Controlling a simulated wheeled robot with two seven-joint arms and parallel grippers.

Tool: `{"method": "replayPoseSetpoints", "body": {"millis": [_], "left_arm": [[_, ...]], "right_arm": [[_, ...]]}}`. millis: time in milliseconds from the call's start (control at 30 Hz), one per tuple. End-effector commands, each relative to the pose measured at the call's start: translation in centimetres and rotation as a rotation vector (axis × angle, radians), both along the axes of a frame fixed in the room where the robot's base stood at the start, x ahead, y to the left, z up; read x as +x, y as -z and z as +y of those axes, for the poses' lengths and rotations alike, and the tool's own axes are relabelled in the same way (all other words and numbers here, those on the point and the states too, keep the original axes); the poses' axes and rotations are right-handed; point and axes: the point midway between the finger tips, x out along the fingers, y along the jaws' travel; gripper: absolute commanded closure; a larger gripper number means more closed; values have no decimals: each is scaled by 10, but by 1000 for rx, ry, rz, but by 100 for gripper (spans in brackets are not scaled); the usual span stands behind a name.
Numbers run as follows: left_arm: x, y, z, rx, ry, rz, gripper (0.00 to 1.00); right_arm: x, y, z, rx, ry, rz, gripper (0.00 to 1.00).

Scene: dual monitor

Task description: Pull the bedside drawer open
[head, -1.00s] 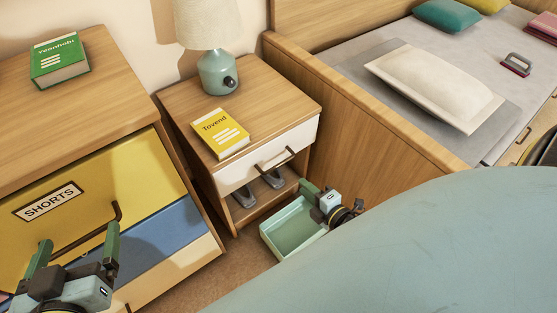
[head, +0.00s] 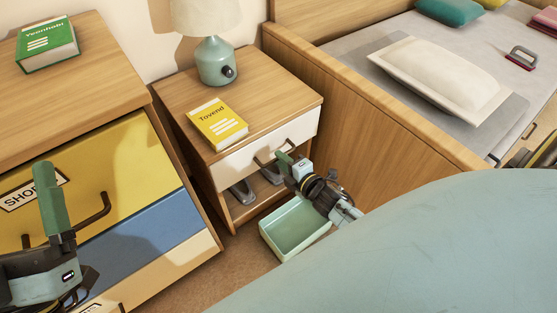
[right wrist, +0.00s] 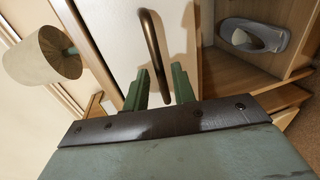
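The bedside drawer (head: 236,169) has a white front and sits closed under the wooden top of the nightstand (head: 262,90). Its dark bar handle (head: 262,158) also shows in the right wrist view (right wrist: 153,45). My right gripper (head: 288,160) is at the drawer front. In the right wrist view its two green fingers (right wrist: 158,80) are apart, with the lower part of the handle between them. Contact with the handle cannot be told. My left gripper (head: 50,195) is at the lower left, in front of the dresser; only one finger shows.
A yellow book (head: 217,124) and a teal lamp (head: 217,62) stand on the nightstand. Slippers (head: 243,191) lie on the shelf below. A green bin (head: 293,229) is on the floor under my right arm. The bed (head: 370,120) stands to the right, the dresser (head: 130,190) to the left.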

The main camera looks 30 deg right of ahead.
Motion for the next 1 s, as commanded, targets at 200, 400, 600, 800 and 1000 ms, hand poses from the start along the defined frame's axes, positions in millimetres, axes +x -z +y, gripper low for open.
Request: {"method": "replayPoseSetpoints", "body": {"millis": [200,400,600,800,1000], "left_arm": [[-9,-6,2,-33,-1,-108,9],[-12,-9,3,-40,-1,-135,9],[-11,-9,3,-40,-1,-135,9],[-11,-9,3,-39,-1,-134,9],[-11,-9,3,-40,-2,-134,9]], "right_arm": [[19,6,1,0,0,1,74],[24,5,2,1,0,1,74],[24,5,2,1,0,1,77],[23,5,2,1,0,1,100],[23,5,2,1,0,0,100]]}}
